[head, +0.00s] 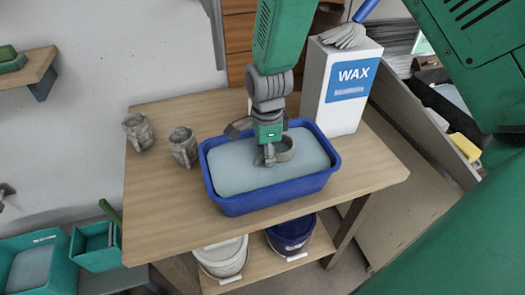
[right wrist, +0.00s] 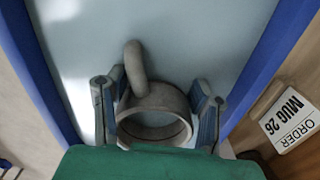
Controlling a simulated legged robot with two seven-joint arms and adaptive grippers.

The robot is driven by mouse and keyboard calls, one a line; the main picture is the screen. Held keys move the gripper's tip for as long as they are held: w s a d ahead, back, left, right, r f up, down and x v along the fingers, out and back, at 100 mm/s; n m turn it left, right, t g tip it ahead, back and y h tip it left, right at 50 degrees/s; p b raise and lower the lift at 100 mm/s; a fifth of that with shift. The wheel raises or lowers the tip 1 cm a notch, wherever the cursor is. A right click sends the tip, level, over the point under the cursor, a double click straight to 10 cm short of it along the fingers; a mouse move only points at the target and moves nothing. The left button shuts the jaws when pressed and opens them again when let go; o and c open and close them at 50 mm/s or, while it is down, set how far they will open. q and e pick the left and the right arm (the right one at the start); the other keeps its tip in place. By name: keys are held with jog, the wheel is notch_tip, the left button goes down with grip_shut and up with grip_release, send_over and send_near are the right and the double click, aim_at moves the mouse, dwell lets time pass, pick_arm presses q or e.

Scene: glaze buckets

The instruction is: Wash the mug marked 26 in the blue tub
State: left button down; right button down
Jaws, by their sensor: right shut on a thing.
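The blue tub (head: 235,206) sits on the wooden table, filled with pale water (head: 235,170). My right gripper (head: 270,155) reaches down over the tub, shut on a grey mug (head: 284,149) at the water surface. I cannot tell how deep the mug is in the water. In the right wrist view, the mug (right wrist: 155,101) is between both fingers of the right gripper (right wrist: 158,108), with its round opening showing and its handle (right wrist: 135,66) pointing up. No number shows on it. An order card (right wrist: 291,117) reading MUG 26 lies beside the tub. My left gripper is not in view.
Two grey mugs (head: 138,131) (head: 183,147) stand on the table (head: 160,205) left of the tub. A white WAX box (head: 345,95) stands close behind the tub at right. Buckets (head: 222,258) (head: 291,234) sit on the shelf below. The table's front left is clear.

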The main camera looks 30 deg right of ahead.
jog(key=shift+d+f, duration=0.1)
jog(key=shift+f, duration=0.35)
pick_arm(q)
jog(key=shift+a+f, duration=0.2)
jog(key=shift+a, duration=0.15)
pick_arm(e)
jog(key=shift+a+r, duration=0.1)
jog(key=shift+a, duration=0.45)
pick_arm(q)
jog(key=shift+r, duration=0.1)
pick_arm(e)
jog(key=shift+a, duration=0.15)
jog(key=shift+a+p, duration=0.1)
jog(key=shift+p, duration=0.2)
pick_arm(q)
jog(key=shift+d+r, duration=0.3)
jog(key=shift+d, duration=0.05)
pick_arm(e)
jog(key=shift+d, duration=0.3)
jog(key=shift+d, duration=0.55)
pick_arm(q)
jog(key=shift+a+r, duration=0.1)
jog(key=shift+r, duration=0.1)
pick_arm(e)
jog(key=shift+d, duration=0.25)
pick_arm(q)
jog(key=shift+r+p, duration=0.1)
jog(key=shift+p, duration=0.2)
pick_arm(e)
jog(key=shift+a, duration=0.15)
